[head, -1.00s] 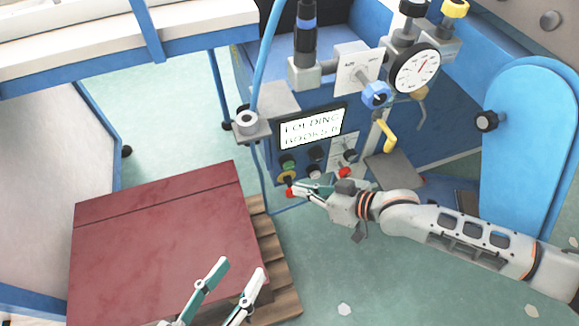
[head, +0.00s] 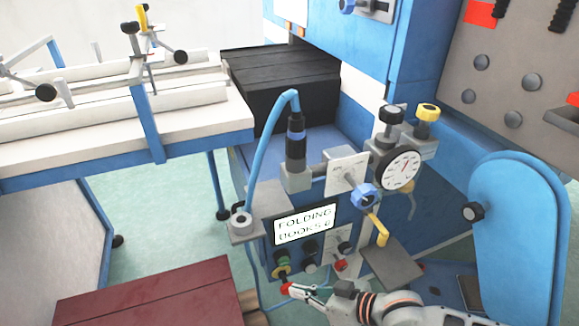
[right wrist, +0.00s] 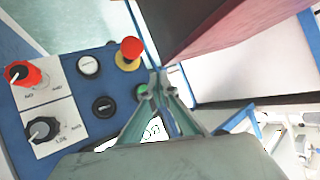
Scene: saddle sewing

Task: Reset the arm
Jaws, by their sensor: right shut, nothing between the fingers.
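My right gripper (head: 295,290) is at the lower front of the blue machine's control panel (head: 345,238). Its fingers are shut and empty, with the tips beside the red knob on a yellow base (head: 287,287) in the head view. In the right wrist view the closed fingers (right wrist: 158,87) point at the panel, with the tips in front of or close to a green button (right wrist: 142,90); contact cannot be told. The red knob (right wrist: 131,48) stands just left of the tips there. My left gripper is not in view.
A display reading "FOLDING BOOKS" (head: 305,224), a round dial gauge (head: 401,170) and a yellow lever (head: 377,229) are above the right gripper. A dark red stack (head: 150,295) lies at lower left. A white table (head: 200,130) is at upper left.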

